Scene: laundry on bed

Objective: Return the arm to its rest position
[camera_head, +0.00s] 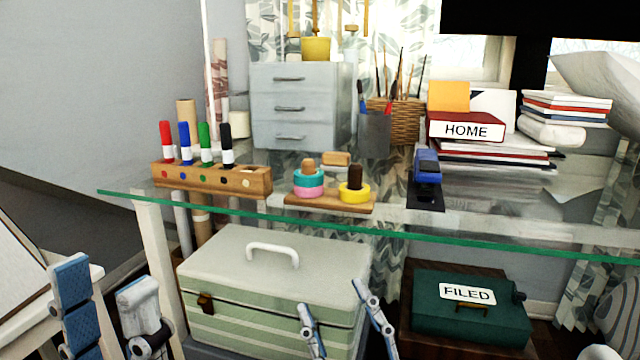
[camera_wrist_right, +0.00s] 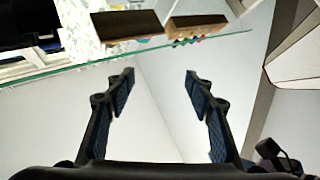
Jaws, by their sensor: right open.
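My right gripper (camera_head: 338,298) is low in the head view, in front of the green striped toolbox (camera_head: 230,300) and below the glass shelf's front edge. Its two fingers are apart with nothing between them. The right wrist view shows the same open, empty fingers (camera_wrist_right: 158,78), with bare wall beyond and the glass edge above. My left gripper (camera_head: 104,275) is at the bottom left of the head view, left of the toolbox. Its fingers stand apart and nothing shows between them. Most of both arms is out of view.
The glass shelf (camera_head: 330,221) spans the head view above both grippers. It bears a marker holder (camera_head: 210,180), a ring stacker (camera_head: 330,203), a stapler (camera_head: 426,180), and books. A green "FILED" box (camera_head: 470,315) sits lower right. A white table (camera_head: 25,270) is far left.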

